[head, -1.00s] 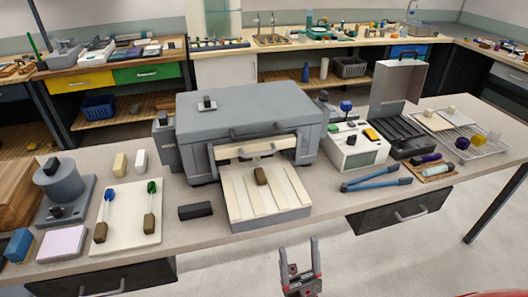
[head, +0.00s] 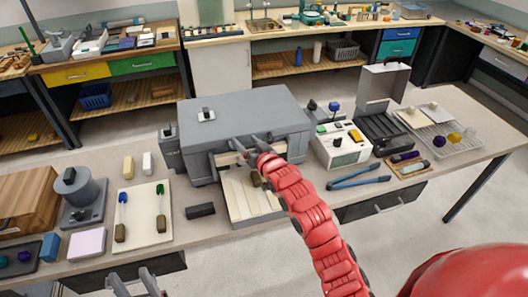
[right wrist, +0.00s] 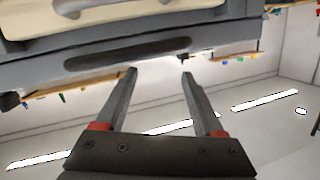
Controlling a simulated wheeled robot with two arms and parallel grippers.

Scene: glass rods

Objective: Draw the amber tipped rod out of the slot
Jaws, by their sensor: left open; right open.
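A grey box-shaped machine (head: 245,112) stands mid-table, with a front opening and a pale grooved tray (head: 240,203). A brown grip-like block (head: 256,180) lies on the tray, partly hidden by my red right arm. No amber tip shows, and I cannot tell whether the block is the rod's end. My right gripper (head: 248,146) is open at the machine's front. In the right wrist view its empty fingers (right wrist: 158,74) are apart below a dark handle bar (right wrist: 128,53). My left gripper (head: 134,280) is open and empty at the bottom left, before the table's front edge.
A white board (head: 146,220) left of the tray holds a blue-tipped rod (head: 121,215) and a green-tipped rod (head: 161,207). A black block (head: 200,211) lies between. Blue-handled tongs (head: 355,177) and a white control box (head: 341,145) stand to the right.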

